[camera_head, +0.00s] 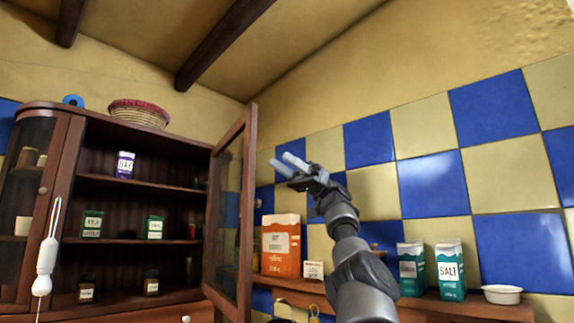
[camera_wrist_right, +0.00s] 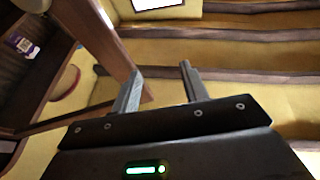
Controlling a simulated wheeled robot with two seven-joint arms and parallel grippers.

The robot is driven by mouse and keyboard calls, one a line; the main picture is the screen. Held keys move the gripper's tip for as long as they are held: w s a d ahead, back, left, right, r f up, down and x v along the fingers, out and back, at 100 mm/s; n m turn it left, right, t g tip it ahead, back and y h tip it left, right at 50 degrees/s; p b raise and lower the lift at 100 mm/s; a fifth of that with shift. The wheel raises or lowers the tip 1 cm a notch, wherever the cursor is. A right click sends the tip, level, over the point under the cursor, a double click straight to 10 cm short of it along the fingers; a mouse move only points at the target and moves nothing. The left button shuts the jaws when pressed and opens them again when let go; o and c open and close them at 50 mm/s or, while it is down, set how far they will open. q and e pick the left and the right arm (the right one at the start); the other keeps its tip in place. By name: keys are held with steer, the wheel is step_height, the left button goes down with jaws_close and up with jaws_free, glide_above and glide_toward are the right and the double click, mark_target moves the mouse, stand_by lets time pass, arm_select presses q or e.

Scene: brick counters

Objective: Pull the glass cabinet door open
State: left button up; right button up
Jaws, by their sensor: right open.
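The wooden cabinet (camera_head: 68,170) stands at the left in the head view. Its glass door (camera_head: 230,215) is swung wide open toward me, and the shelves show behind it. My right gripper (camera_head: 285,163) is raised just right of the door's upper part, with its fingers pointing left. In the right wrist view my gripper (camera_wrist_right: 160,82) is open, with nothing between its fingers. The door frame (camera_wrist_right: 105,45) passes close to the left finger there; I cannot tell if they touch. My left gripper is not in view.
A basket (camera_head: 139,113) sits on top of the cabinet. Jars and small boxes stand on its shelves. On the right, a wooden shelf (camera_head: 480,308) holds an orange box (camera_head: 281,247), green salt cartons (camera_head: 450,270) and a white bowl (camera_head: 502,294). A tiled wall is behind.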

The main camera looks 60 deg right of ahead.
arm_select(q)
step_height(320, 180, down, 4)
steer(key=b, duration=0.3)
arm_select(e)
steer(key=s+a+r, duration=0.2)
steer(key=a, duration=0.2)
steer(key=shift+s+a+r, duration=0.25)
steer(key=shift+s+a, duration=0.1)
steer(key=shift+a, duration=0.05)
steer(key=shift+c, duration=0.2)
